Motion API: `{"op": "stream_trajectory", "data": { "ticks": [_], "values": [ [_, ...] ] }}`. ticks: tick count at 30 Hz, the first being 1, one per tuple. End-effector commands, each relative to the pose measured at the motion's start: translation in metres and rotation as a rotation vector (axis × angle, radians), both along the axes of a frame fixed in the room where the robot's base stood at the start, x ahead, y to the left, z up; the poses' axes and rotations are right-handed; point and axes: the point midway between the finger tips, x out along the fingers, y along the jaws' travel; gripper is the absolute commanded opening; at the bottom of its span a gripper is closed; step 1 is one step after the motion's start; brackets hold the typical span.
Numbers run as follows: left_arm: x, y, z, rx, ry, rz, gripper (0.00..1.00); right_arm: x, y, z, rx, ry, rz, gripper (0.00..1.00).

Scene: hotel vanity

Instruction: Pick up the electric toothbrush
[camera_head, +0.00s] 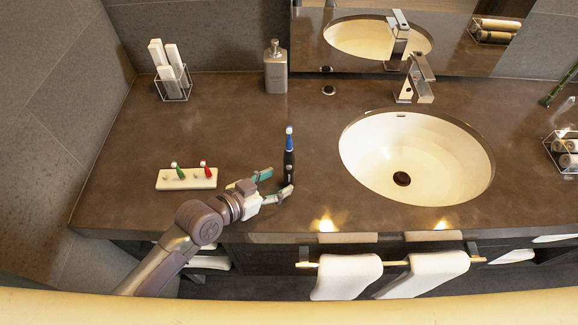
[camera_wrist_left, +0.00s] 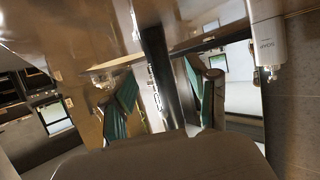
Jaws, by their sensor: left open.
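The electric toothbrush (camera_head: 289,161) stands upright on the brown counter, left of the sink. It has a black handle and a blue and white head. My left gripper (camera_head: 278,182) is low over the counter at the toothbrush's base, its fingers open on either side of the lower handle. In the left wrist view the dark handle (camera_wrist_left: 160,72) rises between the two green-padded fingers of my left gripper (camera_wrist_left: 161,88). I cannot tell if either finger touches it. My right gripper is not in view.
A white holder (camera_head: 187,181) with small green and red brushes lies left of my left gripper. A grey soap dispenser (camera_head: 275,68) stands behind, also in the wrist view (camera_wrist_left: 267,38). A wire basket (camera_head: 174,89) is at back left. The sink (camera_head: 420,165) is to the right.

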Motion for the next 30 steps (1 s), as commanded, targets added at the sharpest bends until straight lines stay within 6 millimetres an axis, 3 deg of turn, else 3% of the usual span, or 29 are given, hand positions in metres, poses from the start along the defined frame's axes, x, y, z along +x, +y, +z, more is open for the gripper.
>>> {"op": "stream_trajectory", "data": {
  "ticks": [9,19,30],
  "values": [
    [0.027,-0.029,-0.013,-0.001,0.003,0.001,0.59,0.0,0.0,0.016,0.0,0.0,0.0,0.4],
    [0.031,-0.033,-0.017,0.0,0.001,0.0,0.59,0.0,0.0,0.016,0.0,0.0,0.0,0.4],
    [0.031,-0.033,-0.017,0.0,0.001,0.001,0.0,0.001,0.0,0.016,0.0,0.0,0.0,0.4]
  ]
}}
